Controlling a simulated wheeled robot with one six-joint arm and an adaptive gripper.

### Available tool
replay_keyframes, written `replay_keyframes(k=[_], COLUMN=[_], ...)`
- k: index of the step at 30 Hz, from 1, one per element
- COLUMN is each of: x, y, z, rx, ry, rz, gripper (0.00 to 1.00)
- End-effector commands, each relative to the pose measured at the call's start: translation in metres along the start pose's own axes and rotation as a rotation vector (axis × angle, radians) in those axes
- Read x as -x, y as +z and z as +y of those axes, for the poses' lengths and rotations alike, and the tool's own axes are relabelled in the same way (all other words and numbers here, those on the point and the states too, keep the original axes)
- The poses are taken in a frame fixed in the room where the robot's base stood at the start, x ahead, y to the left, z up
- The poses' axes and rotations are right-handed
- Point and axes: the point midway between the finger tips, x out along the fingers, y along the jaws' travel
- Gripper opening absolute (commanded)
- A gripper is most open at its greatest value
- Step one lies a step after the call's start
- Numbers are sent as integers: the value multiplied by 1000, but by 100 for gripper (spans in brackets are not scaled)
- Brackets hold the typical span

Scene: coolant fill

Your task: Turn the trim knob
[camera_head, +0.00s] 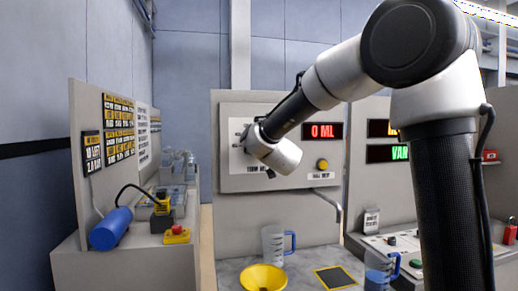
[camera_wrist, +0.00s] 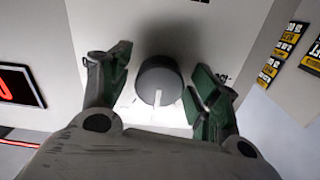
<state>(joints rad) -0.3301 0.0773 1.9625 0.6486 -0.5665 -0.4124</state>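The trim knob (camera_wrist: 160,80) is a round dark knob with a pale pointer line, on the white plate of the wall panel (camera_head: 310,110). In the wrist view it sits between the two green-padded fingers of my gripper (camera_wrist: 160,72). The fingers are spread, one on each side, with a visible gap to the knob on both sides. In the head view my gripper (camera_head: 246,136) is up against the panel's left part, and the wrist hides the knob. A partly covered label shows under the wrist.
A red "0 ML" display (camera_head: 322,131) and a yellow button (camera_head: 323,164) are right of my gripper on the panel. A side bench stands left.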

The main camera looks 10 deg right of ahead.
Motion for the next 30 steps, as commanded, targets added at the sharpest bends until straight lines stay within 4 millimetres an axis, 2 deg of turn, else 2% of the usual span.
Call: replay_keyframes(k=[1, 6, 17, 30], x=[0, 0, 0, 0], y=[0, 0, 0, 0], z=[0, 0, 0, 0], rx=[0, 0, -49, -330], ry=[0, 0, 0, 0], rz=[0, 0, 0, 0], gripper=[49, 18, 18, 18])
